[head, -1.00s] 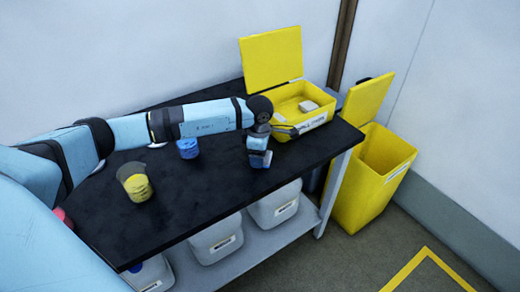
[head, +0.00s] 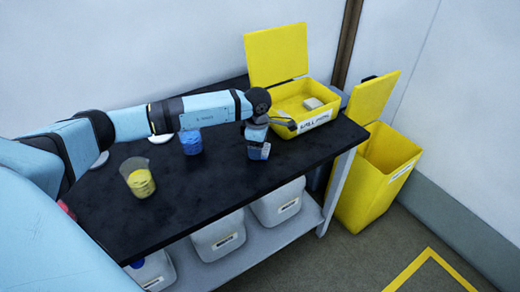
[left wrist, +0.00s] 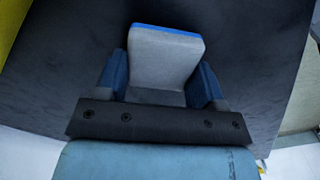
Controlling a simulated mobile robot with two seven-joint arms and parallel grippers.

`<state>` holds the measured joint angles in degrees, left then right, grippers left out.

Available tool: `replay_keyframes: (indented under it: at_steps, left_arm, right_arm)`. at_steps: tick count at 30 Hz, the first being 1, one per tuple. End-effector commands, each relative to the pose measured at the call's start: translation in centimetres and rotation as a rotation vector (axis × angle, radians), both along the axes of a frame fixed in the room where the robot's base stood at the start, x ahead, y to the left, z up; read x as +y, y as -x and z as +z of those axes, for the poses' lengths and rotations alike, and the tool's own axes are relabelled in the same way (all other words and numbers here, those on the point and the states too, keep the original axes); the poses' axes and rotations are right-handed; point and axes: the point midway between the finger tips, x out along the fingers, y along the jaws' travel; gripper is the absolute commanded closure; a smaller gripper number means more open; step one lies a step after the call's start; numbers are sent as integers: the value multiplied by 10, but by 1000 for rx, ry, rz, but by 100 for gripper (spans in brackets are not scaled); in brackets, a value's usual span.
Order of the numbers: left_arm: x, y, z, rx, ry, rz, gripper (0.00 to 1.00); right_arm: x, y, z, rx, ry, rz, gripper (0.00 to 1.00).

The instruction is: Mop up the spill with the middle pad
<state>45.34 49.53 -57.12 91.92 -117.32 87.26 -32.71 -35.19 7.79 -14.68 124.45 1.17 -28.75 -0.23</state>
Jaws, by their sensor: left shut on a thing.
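My left gripper (head: 258,150) is over the black bench top (head: 205,185), in front of the yellow box. In the left wrist view it is shut on a grey pad with a blue edge (left wrist: 165,57), which sits between the two blue fingers. I cannot tell whether the pad touches the bench. One pale pad (head: 313,103) lies in the open yellow box (head: 318,121). I cannot make out a spill; the arm and gripper hide part of the bench. My right gripper is out of view.
A beaker of yellow liquid (head: 139,181) and one of blue liquid (head: 191,142) stand left of the gripper. A yellow bin (head: 375,190) with a raised lid stands right of the bench. White containers (head: 220,238) are on the shelf below. The front right bench top is clear.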

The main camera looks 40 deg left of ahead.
Motion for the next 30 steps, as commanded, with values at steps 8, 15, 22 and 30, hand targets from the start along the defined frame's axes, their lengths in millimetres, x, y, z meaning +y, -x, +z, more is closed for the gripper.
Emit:
replay_keyframes:
  at_steps: [8, 15, 22, 30]
  left_arm:
    - [11, -4, 0, -1, 0, 1, 60]
    - [11, -4, 0, 0, 0, 1, 60]
    - [4, -2, 1, 0, 1, -1, 60]
    - [-7, 3, 0, 0, 1, 0, 60]
  right_arm:
    - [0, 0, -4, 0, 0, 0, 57]
    - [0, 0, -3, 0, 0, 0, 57]
    - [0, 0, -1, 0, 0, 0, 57]
    - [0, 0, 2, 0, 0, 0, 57]
